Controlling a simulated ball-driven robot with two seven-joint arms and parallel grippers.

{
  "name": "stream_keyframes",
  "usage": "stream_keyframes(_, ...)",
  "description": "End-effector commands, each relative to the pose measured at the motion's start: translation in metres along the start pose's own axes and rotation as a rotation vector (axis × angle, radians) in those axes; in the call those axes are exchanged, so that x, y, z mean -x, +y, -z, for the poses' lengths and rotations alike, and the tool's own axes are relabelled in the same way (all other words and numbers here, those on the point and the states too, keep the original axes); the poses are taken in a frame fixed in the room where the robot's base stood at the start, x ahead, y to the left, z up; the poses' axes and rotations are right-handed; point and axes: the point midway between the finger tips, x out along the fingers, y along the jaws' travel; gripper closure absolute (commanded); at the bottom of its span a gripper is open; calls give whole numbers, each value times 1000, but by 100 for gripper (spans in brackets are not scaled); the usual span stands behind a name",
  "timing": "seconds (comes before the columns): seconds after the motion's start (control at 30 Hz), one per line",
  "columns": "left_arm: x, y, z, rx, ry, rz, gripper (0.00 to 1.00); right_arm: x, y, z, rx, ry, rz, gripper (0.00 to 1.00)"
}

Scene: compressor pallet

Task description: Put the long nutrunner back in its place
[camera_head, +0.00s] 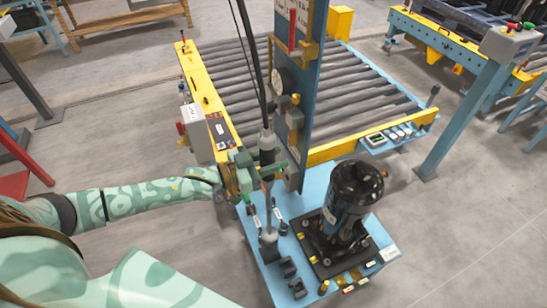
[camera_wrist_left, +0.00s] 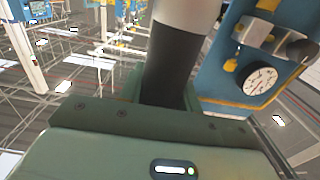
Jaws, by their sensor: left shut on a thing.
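The long nutrunner (camera_head: 267,145) is a dark and grey upright tool below overhead cables. My left gripper (camera_head: 262,168) is shut around its body from the left. In the left wrist view the gripper (camera_wrist_left: 160,103) closes on the tool's dark shaft (camera_wrist_left: 172,68), with a lighter section above. The tool's thin lower part runs down towards a grey and black holder (camera_head: 268,246) on the blue workbench (camera_head: 317,180). I cannot tell whether its tip sits inside the holder or just above it. My right gripper is not in view.
A black compressor (camera_head: 352,195) stands on a dark plate right of the tool. A blue column (camera_head: 303,90) with a gauge (camera_head: 283,82) rises close behind the tool. A roller conveyor (camera_head: 350,85) with yellow rails lies behind. Black holders (camera_head: 288,267) sit at the bench's front left.

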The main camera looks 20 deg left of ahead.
Motion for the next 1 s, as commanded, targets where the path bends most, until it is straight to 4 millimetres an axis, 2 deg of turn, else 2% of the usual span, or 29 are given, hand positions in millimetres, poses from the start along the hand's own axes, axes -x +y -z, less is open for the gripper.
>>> stream_keyframes(0.8,-1,0,-11,0,8,-1,100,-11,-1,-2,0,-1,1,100)
stream_keyframes(0.83,-1,0,-11,0,8,-1,61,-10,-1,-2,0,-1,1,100)
stream_keyframes(0.9,-1,0,-11,0,7,-1,42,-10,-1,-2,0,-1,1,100)
stream_keyframes(1.0,-1,0,-11,0,5,-1,41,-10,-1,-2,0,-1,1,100)
